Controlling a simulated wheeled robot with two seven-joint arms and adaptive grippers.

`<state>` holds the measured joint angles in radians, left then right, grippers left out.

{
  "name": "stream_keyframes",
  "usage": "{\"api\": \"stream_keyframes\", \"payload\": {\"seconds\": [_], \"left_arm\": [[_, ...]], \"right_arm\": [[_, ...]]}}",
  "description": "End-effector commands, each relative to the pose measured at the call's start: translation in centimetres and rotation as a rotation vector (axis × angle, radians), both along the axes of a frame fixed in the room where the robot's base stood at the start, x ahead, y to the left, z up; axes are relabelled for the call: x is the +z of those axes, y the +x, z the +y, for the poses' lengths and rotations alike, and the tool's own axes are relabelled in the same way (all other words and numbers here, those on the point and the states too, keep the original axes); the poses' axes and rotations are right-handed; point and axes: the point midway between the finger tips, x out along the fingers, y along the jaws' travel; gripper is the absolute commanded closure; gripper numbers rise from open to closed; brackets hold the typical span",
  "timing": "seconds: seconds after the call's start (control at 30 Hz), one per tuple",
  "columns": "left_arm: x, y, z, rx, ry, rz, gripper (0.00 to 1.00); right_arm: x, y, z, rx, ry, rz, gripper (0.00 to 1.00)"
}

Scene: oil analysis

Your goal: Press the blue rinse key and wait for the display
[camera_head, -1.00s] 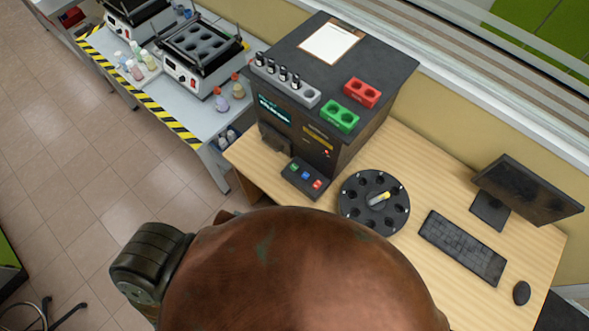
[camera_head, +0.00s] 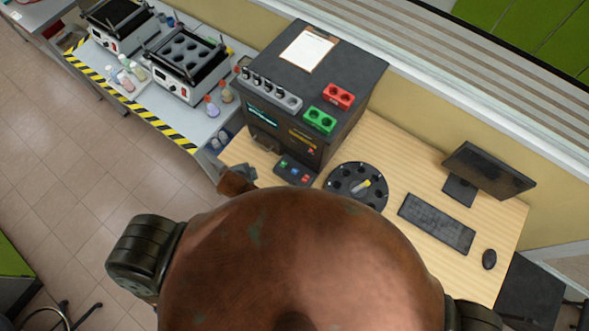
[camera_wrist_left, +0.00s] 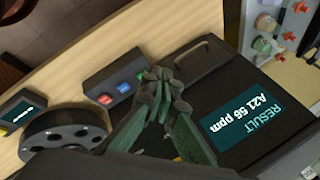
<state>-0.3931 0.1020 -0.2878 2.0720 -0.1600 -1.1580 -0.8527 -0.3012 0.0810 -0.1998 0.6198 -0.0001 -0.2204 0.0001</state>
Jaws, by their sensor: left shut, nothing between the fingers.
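The dark analyser (camera_head: 310,75) stands on the wooden desk. Its low keypad (camera_head: 281,174) carries a green, a blue and a red key. In the left wrist view the blue rinse key (camera_wrist_left: 123,87) sits between the red key (camera_wrist_left: 105,99) and the green key (camera_wrist_left: 139,75), and is uncovered. My left gripper (camera_wrist_left: 163,78) is shut and empty, its fingertips just beside the green-key end of the keypad. I cannot tell whether it touches anything. The display (camera_wrist_left: 245,118) reads "RESULT A21 56 ppm"; it also shows in the head view (camera_head: 261,112). My right gripper is out of view.
A round black carousel (camera_head: 339,184) with a yellow-capped vial stands right of the keypad. A keyboard (camera_head: 437,222), mouse (camera_head: 489,259) and monitor (camera_head: 490,172) are farther right. Green (camera_head: 320,120) and red (camera_head: 339,96) racks stand on the analyser.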

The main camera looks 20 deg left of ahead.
Motion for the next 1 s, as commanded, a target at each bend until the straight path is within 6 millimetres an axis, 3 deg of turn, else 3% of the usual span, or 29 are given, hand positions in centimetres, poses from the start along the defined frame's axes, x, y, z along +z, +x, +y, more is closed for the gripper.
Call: {"api": "stream_keyframes", "payload": {"seconds": [0.2, 0.4, 0.6, 1.0], "left_arm": [[-3.5, 7.1, -7.0, -0.632, 0.368, -0.117, 1.00], [-5.1, 10.4, -12.1, -1.029, 0.645, -0.210, 1.00], [-5.6, 11.3, -13.8, -1.164, 0.747, -0.245, 1.00], [-5.8, 11.3, -13.8, -1.165, 0.748, -0.245, 1.00]], "right_arm": [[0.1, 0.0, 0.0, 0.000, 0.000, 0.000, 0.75], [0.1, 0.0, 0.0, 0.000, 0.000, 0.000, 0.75], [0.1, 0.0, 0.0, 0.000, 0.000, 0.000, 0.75], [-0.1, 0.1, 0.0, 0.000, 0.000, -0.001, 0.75]]}}
